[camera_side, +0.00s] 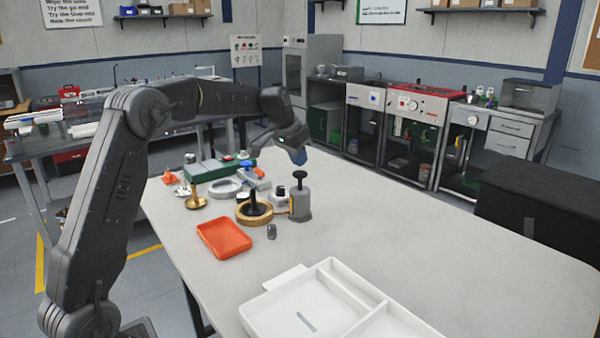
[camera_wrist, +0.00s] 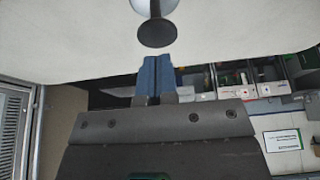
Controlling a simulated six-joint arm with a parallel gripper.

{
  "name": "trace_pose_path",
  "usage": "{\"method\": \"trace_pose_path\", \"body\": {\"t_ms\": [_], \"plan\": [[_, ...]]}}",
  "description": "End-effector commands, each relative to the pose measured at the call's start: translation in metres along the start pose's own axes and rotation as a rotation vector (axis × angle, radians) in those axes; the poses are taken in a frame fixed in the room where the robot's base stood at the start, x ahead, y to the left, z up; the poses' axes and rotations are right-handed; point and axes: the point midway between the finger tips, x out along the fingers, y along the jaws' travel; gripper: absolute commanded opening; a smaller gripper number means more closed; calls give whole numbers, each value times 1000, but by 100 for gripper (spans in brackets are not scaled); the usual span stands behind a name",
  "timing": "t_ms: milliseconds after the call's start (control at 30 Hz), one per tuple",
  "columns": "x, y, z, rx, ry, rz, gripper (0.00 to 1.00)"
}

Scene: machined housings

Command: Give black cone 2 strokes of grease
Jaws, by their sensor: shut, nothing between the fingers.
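The black cone (camera_side: 254,206) stands upright with its thin stem up, in or on a tan ring (camera_side: 243,219) on the table. A grey dispenser (camera_side: 300,204) with a black knob (camera_side: 300,175) on top stands just right of it; it looks like the grease pump.
A brass cone (camera_side: 194,199), a pale grey ring (camera_side: 226,188) and a green block (camera_side: 206,170) stand to the left. An orange tray (camera_side: 224,238) and a small dark grey piece (camera_side: 271,231) lie in front. A white divided tray (camera_side: 278,314) is nearest. The table's right side is clear.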

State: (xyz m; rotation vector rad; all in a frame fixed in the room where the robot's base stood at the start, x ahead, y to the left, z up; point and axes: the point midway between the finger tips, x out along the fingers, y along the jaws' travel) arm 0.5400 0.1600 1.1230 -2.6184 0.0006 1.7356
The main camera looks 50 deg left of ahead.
Motion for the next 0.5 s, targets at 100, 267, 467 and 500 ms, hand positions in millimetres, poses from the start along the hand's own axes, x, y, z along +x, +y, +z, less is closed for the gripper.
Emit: {"method": "trace_pose_path", "body": {"t_ms": [100,267,467,500], "plan": [[0,0,0,0,0,0,0],[2,0,1,0,-1,0,0],[9,0,4,0,-1,0,0],[10,0,4,0,-1,1,0]]}}
